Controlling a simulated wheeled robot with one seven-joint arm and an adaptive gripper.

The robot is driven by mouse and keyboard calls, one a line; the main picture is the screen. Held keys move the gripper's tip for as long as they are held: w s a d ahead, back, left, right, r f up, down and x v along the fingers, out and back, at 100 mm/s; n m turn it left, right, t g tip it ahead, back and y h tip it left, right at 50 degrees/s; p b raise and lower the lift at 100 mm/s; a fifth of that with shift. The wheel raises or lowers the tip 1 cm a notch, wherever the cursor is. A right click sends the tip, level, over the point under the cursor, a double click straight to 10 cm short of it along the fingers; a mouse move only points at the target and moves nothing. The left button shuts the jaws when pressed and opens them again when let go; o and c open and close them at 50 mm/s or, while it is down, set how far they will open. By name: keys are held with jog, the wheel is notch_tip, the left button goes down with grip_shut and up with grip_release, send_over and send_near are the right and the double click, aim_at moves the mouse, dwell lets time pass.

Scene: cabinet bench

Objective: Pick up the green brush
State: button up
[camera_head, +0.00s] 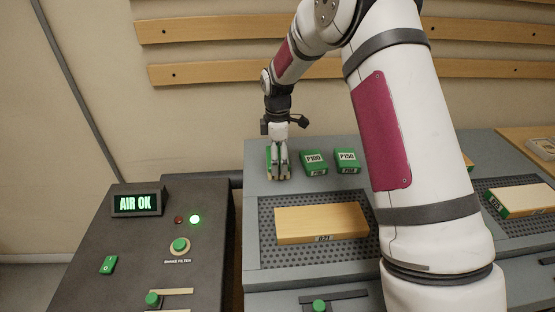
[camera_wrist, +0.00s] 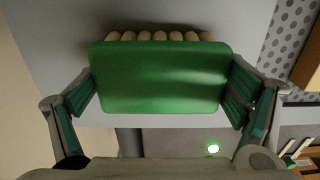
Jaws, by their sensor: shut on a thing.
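The green brush (camera_wrist: 160,78) fills the middle of the wrist view, with a smooth green back and a row of pale bristle tufts along its far edge. My gripper (camera_wrist: 163,92) has a finger pressed at each short end of it. In the head view my gripper (camera_head: 279,172) points down at the back left of the grey bench, shut on the brush (camera_head: 268,160), which is mostly hidden behind the fingers. The brush is at or very near the bench top; I cannot tell whether it touches.
Green boxes marked P100 (camera_head: 314,162) and P150 (camera_head: 347,161) stand right of my gripper. A wooden block (camera_head: 322,222) lies on the perforated panel (camera_head: 270,258) in front. A dark control console (camera_head: 150,235) with an AIR OK display (camera_head: 136,203) is at left. Wooden rails (camera_head: 210,72) line the wall.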

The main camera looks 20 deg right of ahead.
jog(key=shift+r, duration=0.45)
notch_tip(320, 180, up, 3)
jog(key=shift+s+d+f, duration=0.1)
jog(key=shift+s, duration=0.05)
jog(key=s+d+r, duration=0.1)
jog(key=s+d, duration=0.3)
jog(key=s, duration=1.1)
jog(key=shift+r, duration=0.15)
jog(key=shift+s, duration=0.1)
jog(key=o, duration=0.6)
jog(key=shift+c, duration=1.2)
jog(key=shift+a, duration=0.1)
